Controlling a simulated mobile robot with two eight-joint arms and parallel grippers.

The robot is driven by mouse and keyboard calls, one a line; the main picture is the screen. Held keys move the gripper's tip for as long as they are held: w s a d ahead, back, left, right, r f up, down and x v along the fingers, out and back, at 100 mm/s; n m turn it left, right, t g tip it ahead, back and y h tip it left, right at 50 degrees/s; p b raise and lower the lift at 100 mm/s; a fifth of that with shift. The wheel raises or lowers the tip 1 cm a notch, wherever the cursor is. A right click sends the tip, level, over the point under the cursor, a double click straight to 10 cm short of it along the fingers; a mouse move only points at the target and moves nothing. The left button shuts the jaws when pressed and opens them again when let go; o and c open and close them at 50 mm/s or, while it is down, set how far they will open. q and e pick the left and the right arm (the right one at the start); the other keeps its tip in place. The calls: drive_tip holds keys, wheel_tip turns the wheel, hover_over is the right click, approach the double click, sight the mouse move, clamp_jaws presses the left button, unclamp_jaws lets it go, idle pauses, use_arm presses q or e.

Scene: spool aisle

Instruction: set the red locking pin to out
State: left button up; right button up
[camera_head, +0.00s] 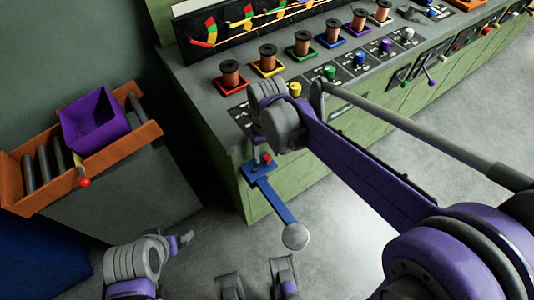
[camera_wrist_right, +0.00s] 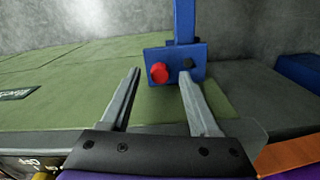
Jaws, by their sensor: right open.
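The red locking pin (camera_head: 267,158) is a small red knob on a blue plate (camera_head: 251,174) at the green console's near end. A blue lever (camera_head: 275,203) with a grey ball end (camera_head: 295,236) runs out from that plate. In the right wrist view the pin (camera_wrist_right: 158,73) sits on the plate's face, left of a dark square. My right gripper (camera_wrist_right: 160,80) is open, with its fingers pointing at the plate and the pin framed between them; contact is not visible.
The green console (camera_head: 300,155) carries several copper spools (camera_head: 268,57) and coloured knobs. At left, an orange tray (camera_head: 125,146) holds a purple bin (camera_head: 95,120) and dark rods, with a red ball (camera_head: 85,182) at its front. Grey floor (camera_head: 400,200) is open before the console.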

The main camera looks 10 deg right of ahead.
drive_tip(key=shift+f, duration=0.45)
clamp_jaws()
idle(1.1)
